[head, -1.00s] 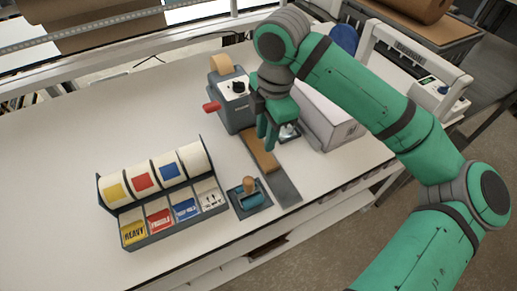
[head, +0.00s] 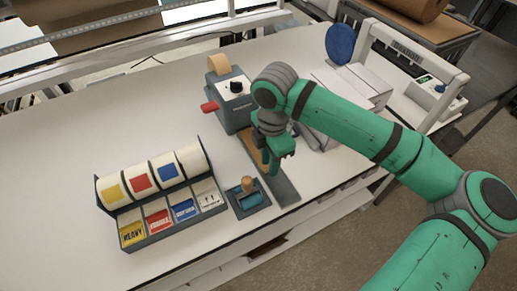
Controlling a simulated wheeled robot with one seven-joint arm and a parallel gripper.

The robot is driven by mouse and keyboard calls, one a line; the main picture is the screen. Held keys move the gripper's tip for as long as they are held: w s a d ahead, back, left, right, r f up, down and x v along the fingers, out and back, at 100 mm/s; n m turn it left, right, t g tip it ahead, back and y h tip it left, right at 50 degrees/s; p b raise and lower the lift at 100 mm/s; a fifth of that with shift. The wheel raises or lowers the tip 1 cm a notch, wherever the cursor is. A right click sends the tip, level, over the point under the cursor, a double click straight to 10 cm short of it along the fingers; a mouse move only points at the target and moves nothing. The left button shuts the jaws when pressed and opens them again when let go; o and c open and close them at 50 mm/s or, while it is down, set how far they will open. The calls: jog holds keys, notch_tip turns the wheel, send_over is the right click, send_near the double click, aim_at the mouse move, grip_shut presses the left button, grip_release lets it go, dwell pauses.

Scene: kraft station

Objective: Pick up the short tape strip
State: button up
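A tan tape strip (head: 249,140) lies on a long dark grey plate (head: 285,189) that runs out from the front of the grey tape dispenser (head: 231,97). My gripper (head: 270,168) points down over the plate, and its green fingers cover part of the strip. The far part of the strip shows to the left of the fingers. I cannot tell whether the fingers touch the strip or how wide they stand apart.
The table's left side is clear.

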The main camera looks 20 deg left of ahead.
jog(key=shift+f, duration=0.6)
grip_shut()
jog(key=shift+r, duration=0.1)
jog(key=shift+r, duration=0.6)
jog(key=s+d+r, duration=0.8)
jog(key=d+r, duration=0.3)
jog(key=shift+d+r, duration=0.3)
jog(key=shift+r, duration=0.05)
